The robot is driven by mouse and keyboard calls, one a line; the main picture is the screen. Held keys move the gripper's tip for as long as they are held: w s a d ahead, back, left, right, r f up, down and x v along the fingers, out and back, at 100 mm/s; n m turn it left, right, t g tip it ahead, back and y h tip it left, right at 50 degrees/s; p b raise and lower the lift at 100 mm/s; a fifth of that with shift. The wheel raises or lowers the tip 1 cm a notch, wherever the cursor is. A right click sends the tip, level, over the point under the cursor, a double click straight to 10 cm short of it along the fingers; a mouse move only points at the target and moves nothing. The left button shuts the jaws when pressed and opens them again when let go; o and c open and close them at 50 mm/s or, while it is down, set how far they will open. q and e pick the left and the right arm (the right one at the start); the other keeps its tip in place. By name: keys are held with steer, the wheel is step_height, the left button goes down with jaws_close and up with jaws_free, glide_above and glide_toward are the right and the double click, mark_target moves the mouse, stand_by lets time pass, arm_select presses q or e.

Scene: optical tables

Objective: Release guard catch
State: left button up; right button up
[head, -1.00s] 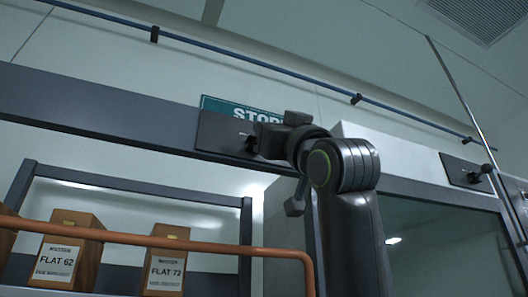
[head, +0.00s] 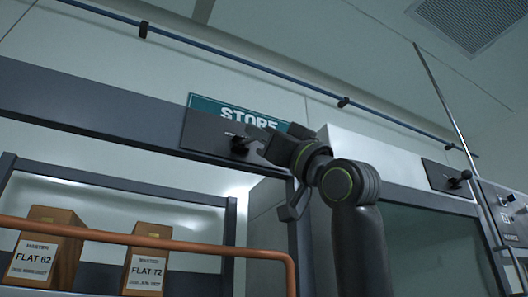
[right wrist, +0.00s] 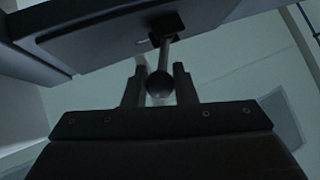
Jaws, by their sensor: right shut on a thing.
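The guard catch is a dark plate (head: 205,131) on the grey beam under the STORE sign, with a short black lever (head: 240,144) standing out of it. In the right wrist view the lever (right wrist: 164,54) comes out of the plate and ends in a dark ball knob (right wrist: 159,84). My right gripper (head: 259,146) is at the lever's end. In the right wrist view its two fingers (right wrist: 160,77) stand on either side of the knob, shut on it. The gripper partly hides the knob in the head view. My left gripper is not in view.
A similar plate with a black knob (head: 458,179) sits on the right frame, by a control box (head: 508,214). An orange rail (head: 150,241) runs below the beam, before wooden blocks labelled FLAT 62 (head: 42,248) and FLAT 72 (head: 147,262). A blue pipe (head: 240,57) runs above.

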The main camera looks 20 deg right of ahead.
steer(key=shift+r, duration=0.1)
steer(key=o, duration=1)
steer(key=shift+c, duration=0.2)
steer(key=shift+s+d+f+b, duration=0.1)
steer(key=shift+s+f+b, duration=0.05)
steer(key=shift+f+b, duration=0.2)
steer(key=b+v, duration=1)
steer(key=v, duration=0.6)
steer(key=shift+s+d+f, duration=0.15)
steer(key=shift+s+d, duration=0.1)
steer(key=shift+s, duration=0.05)
